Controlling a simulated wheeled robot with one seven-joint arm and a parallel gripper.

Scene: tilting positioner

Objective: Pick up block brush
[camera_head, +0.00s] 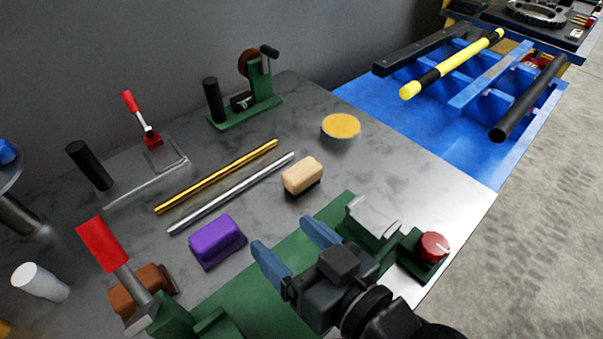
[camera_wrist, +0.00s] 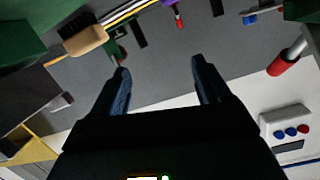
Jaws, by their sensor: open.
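The block brush (camera_head: 302,174) has a pale wooden top and dark bristles below. It stands bristles down on the grey table (camera_head: 400,170). In the wrist view the brush (camera_wrist: 85,40) is at the upper left, outside the span of the fingers. My gripper (camera_head: 284,236) has blue fingers, spread apart with nothing between them. In the head view they appear over the green base, nearer the camera than the brush and apart from it. In the wrist view the gripper (camera_wrist: 160,68) has grey surface between its fingertips.
A purple block (camera_head: 217,240) lies left of my gripper. A gold rod (camera_head: 218,176) and a silver rod (camera_head: 230,194) lie behind it. A round tin (camera_head: 340,127) stands behind the brush. A green fixture with a red knob (camera_head: 433,246) is at the right.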

